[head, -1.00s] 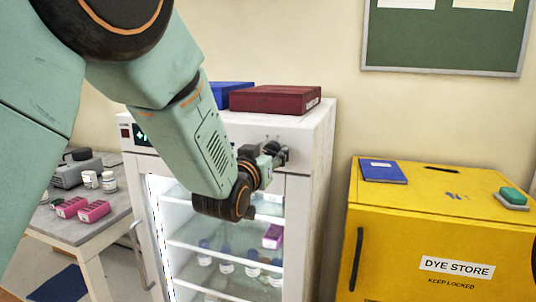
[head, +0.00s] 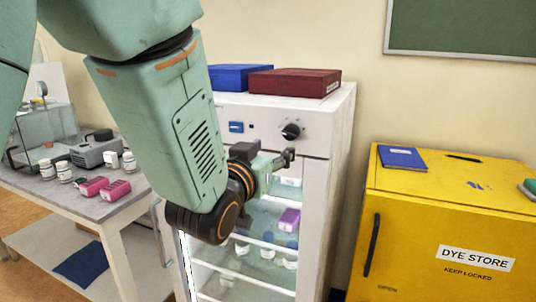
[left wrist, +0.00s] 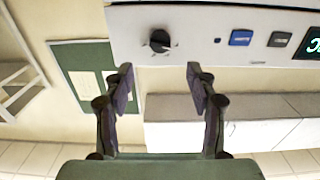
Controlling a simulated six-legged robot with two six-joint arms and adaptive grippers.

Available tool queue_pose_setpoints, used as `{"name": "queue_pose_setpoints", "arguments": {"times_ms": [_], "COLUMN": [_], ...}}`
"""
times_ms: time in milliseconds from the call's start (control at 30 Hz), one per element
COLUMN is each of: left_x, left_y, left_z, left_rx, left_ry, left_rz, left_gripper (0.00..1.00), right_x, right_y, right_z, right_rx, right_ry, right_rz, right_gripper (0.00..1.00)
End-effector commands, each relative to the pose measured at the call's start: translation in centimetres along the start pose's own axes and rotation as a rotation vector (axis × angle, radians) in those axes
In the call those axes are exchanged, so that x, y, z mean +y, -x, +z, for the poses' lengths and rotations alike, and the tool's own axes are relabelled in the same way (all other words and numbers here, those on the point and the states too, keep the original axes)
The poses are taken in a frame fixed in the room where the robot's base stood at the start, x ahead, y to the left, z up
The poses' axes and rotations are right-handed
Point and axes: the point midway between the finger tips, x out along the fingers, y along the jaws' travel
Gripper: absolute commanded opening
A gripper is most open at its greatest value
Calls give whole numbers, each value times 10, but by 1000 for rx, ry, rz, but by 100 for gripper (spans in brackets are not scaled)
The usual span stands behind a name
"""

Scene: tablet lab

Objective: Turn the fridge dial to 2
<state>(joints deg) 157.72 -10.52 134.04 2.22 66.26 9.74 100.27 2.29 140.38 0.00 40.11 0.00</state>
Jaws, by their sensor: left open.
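The white fridge (head: 338,150) stands in the middle of the head view, with a glass door and a control panel at its top. The black dial (head: 291,131) is on the right of that panel; its marks are too small to read. My left gripper (head: 287,158) is just below the dial in the head view, apart from it. In the left wrist view the open, empty left gripper (left wrist: 159,76) has its fingers apart, and the dial (left wrist: 160,40) shows beyond them, roughly centred in the gap. My right gripper is not in view.
A blue box (head: 240,77) and a dark red box (head: 295,82) lie on the fridge top. A blue button (head: 236,127) sits left of the dial. A yellow dye store cabinet (head: 440,220) is at the right; a bench (head: 125,208) with bottles and pink racks is at the left.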

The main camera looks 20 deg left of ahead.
Motion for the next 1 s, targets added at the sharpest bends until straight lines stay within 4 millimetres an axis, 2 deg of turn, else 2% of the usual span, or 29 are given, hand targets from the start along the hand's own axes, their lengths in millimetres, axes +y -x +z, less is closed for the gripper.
{"name": "queue_pose_setpoints", "arguments": {"times_ms": [200, 567, 667, 767, 1000], "left_x": [0, 0, -1, -6, -18], "left_y": [18, 20, 20, 24, 51], "left_z": [0, 0, 8, 31, 167], "left_rx": [-1, -1, -35, -136, -471], "left_ry": [-1, -2, -25, -62, -74], "left_rz": [0, 0, -5, -17, -30], "left_gripper": [57, 57, 57, 57, 57], "right_x": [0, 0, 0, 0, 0], "right_y": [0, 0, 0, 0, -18], "right_z": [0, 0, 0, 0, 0], "right_rx": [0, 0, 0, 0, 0], "right_ry": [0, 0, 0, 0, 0], "right_rz": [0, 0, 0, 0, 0], "right_gripper": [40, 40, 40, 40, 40]}}
